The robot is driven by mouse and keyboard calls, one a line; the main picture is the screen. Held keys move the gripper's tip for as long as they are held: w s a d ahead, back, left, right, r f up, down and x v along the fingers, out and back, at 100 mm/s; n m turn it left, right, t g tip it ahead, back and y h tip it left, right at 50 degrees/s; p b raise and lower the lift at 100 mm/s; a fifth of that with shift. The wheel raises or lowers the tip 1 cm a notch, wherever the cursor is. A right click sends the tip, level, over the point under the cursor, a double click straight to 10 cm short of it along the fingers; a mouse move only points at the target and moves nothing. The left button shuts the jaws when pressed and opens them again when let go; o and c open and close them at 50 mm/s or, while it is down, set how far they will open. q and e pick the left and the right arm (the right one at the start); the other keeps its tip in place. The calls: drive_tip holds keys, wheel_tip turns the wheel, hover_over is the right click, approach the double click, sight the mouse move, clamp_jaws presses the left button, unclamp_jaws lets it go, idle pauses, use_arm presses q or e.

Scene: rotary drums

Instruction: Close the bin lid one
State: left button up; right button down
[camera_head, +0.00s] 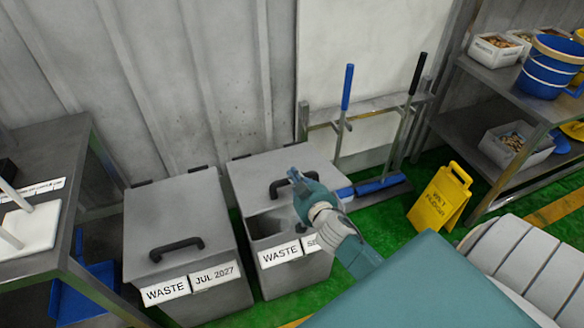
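Two grey waste bins stand side by side. The left bin's lid (172,222) lies shut, with a black handle (176,249) and WASTE and JUL 2027 labels below. The right bin's lid (262,173) is partly raised, and a dark opening shows along the front of the right bin (300,280). My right gripper (296,176) is at this lid's black handle (277,190), beside or over its right end. Whether the fingers are shut or touch the handle cannot be told. My arm hides the bin's right front corner. My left gripper is not in view.
A grey table (78,150) stands at the left. A yellow wet-floor sign (440,198) stands on the green floor, near a shelf (470,120) with tubs and blue buckets.

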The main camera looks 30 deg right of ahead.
drive_tip(key=f, duration=0.1)
drive_tip(key=s+f+b, duration=0.1)
drive_tip(key=f, duration=0.1)
drive_tip(key=s+f, duration=0.1)
drive_tip(key=shift+a+f+b, duration=0.15)
drive_tip(key=shift+a+b, duration=0.05)
drive_tip(key=shift+b, duration=0.2)
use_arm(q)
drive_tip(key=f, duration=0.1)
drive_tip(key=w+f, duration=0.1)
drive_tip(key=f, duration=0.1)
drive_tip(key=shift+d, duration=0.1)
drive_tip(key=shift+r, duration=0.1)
use_arm(e)
drive_tip(key=shift+r, duration=0.2)
